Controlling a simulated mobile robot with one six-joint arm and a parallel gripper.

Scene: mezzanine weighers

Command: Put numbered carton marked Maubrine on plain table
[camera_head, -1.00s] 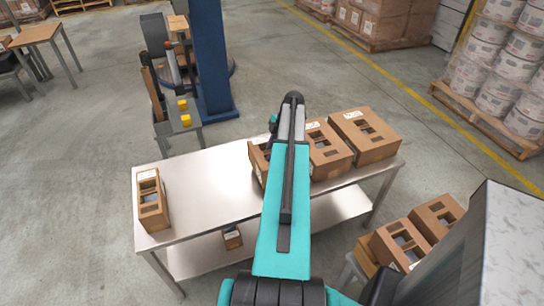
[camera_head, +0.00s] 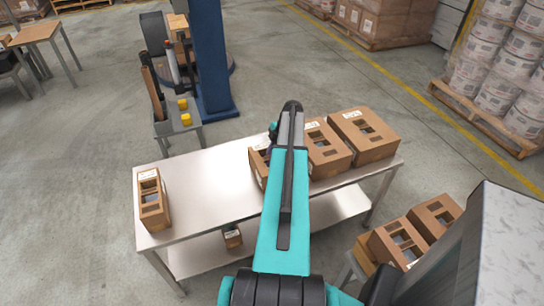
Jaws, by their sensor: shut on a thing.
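Brown cartons with cut-out openings and white labels stand on a metal-topped table (camera_head: 212,185). One carton (camera_head: 153,208) is alone at its left end. Two larger cartons, a middle one (camera_head: 330,158) and a right one (camera_head: 371,145), stand at its right. Another carton (camera_head: 257,166) is mostly hidden behind my teal arm, just left of the middle one. The labels are too small to read, so I cannot tell which is marked Maubrine. My gripper is hidden behind my arm, whose far end is over the table's back edge near the partly hidden carton.
A small carton (camera_head: 232,238) sits on the lower shelf. More cartons (camera_head: 397,241) stand at the lower right beside a grey, marble-like panel (camera_head: 515,235). A blue column (camera_head: 211,60) and a tool stand (camera_head: 180,121) are behind the table. A wooden table (camera_head: 37,32) is at upper left. The table's middle-left is bare.

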